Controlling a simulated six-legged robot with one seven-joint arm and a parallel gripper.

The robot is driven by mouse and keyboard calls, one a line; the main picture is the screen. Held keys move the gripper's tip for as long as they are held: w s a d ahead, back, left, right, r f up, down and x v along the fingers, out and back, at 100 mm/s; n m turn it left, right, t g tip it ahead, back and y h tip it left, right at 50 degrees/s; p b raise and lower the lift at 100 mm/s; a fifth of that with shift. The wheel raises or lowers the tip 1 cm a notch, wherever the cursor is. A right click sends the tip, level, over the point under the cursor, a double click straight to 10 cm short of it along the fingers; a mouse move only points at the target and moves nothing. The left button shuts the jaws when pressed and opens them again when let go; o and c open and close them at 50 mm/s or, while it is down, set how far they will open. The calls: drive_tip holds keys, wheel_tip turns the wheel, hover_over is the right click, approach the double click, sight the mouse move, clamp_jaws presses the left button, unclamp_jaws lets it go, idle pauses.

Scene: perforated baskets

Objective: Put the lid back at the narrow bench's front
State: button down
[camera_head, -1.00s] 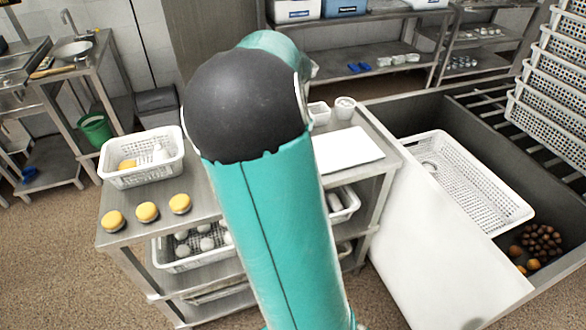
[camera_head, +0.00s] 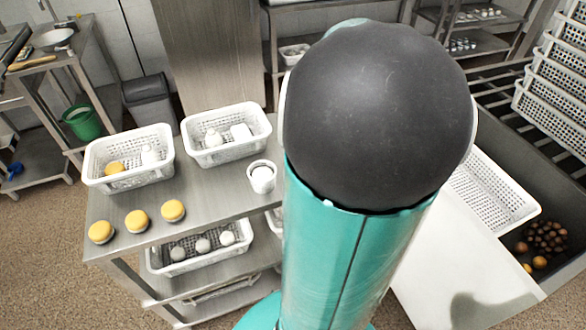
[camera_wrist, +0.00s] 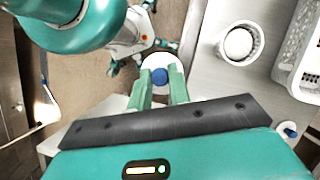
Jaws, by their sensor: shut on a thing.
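In the wrist view, my gripper (camera_wrist: 160,92) is shut on a white round lid with a blue knob (camera_wrist: 160,75). The lid is held clear of the bench, with floor and parts of my own body behind it. The steel bench (camera_head: 225,205) stands left of my arm in the head view; its top also shows in the wrist view (camera_wrist: 208,78), right of the lid. My gripper and the lid are hidden behind my arm in the head view.
On the bench are two white perforated baskets (camera_head: 128,178) (camera_head: 226,152), a white cup (camera_head: 262,177) with a white item inside, and three yellow-topped round items (camera_head: 137,220). Bare top lies between them. A lower shelf holds another basket (camera_head: 200,246).

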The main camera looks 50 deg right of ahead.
drive_tip(key=shift+s, duration=0.25)
drive_tip(key=shift+d+f, duration=0.15)
drive_tip(key=shift+d, duration=0.1)
drive_tip(key=shift+w, duration=0.25)
drive_tip(key=shift+w+d+f, duration=0.15)
drive_tip(key=shift+d+f, duration=0.1)
drive_tip(key=shift+d, duration=0.1)
drive_tip(key=w+d+f, duration=0.8)
drive_tip(key=shift+w+d+f, duration=0.15)
drive_tip(key=shift+w+f, duration=0.25)
drive_tip(key=shift+w+d+f, duration=0.1)
drive_tip(key=shift+f, duration=0.1)
drive_tip(key=shift+w+d+f, duration=0.1)
drive_tip(key=shift+w+f, duration=0.05)
drive_tip(key=shift+f, duration=1.45)
drive_tip(key=shift+f, duration=0.15)
